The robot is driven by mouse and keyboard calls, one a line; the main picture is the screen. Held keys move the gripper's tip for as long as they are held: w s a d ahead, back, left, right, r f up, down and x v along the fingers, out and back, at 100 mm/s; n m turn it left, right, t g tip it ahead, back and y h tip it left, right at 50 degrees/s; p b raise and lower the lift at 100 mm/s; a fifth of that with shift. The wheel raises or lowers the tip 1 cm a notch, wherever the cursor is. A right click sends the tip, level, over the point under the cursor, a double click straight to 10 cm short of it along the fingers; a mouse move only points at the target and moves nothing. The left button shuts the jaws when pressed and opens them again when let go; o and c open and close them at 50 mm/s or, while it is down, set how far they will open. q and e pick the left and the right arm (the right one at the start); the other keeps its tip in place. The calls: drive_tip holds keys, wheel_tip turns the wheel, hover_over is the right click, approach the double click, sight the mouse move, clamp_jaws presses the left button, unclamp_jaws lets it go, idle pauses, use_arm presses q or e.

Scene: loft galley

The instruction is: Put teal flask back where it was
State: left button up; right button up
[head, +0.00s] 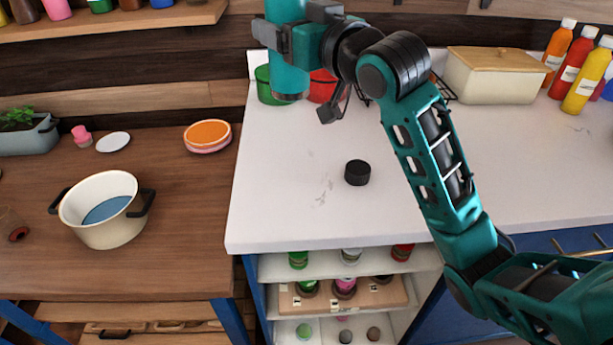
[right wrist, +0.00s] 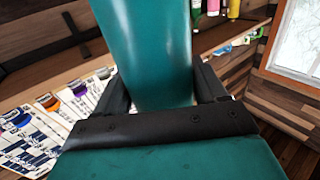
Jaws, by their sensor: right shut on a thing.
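The teal flask (head: 289,80) is held in the air at the top of the head view, above the white counter; its top is cut off by the frame. My right gripper (head: 285,38) is shut on it, with the fingers on either side of its body. In the right wrist view the flask (right wrist: 148,45) stands between the two dark fingers (right wrist: 160,95). My left gripper is in neither view.
A short black cylinder (head: 357,173) stands on the white counter (head: 290,190), with free room around it. Green (head: 263,85) and red (head: 322,86) containers, a cream box (head: 497,77) and bottles (head: 577,70) are behind. A wall shelf (head: 130,20) holds jars; a pot (head: 103,230) stands left.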

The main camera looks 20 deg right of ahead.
wheel_tip(320, 180, down, 20)
drive_tip(key=b, duration=0.1)
idle(0.4)
drive_tip(key=shift+f+b, duration=0.1)
drive_tip(key=shift+b, duration=0.2)
drive_tip(key=o, duration=1.4)
